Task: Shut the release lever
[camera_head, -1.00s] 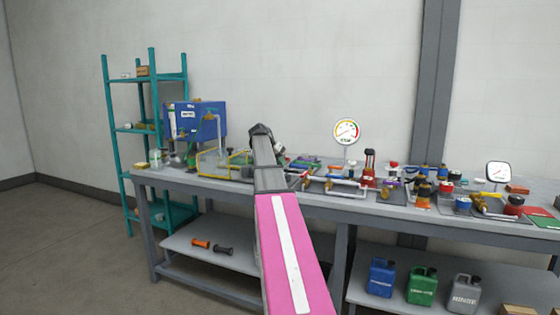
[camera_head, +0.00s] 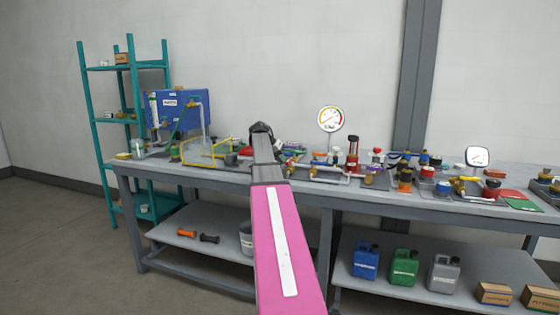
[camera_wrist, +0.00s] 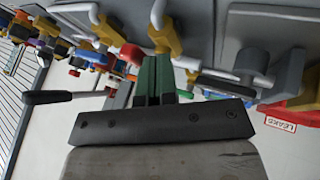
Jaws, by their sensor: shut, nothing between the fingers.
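In the wrist view, a lever with a dark grip (camera_wrist: 48,97) and a thin metal rod reaches in from the left. It looks like the release lever, but no label shows on it. My gripper (camera_wrist: 156,65) is shut and empty, its green fingers pressed together to the right of the lever, with a visible gap between them. In the head view, my arm covers that part of the bench, so the lever and fingertips cannot be made out there.
The grey bench (camera_head: 335,195) is crowded with pipes, valves and fittings. A round gauge (camera_head: 331,119) stands behind my arm, a blue box (camera_head: 178,107) at left. A teal shelf (camera_head: 90,130) is further left. Several jugs stand on the lower shelf. Floor at front left is clear.

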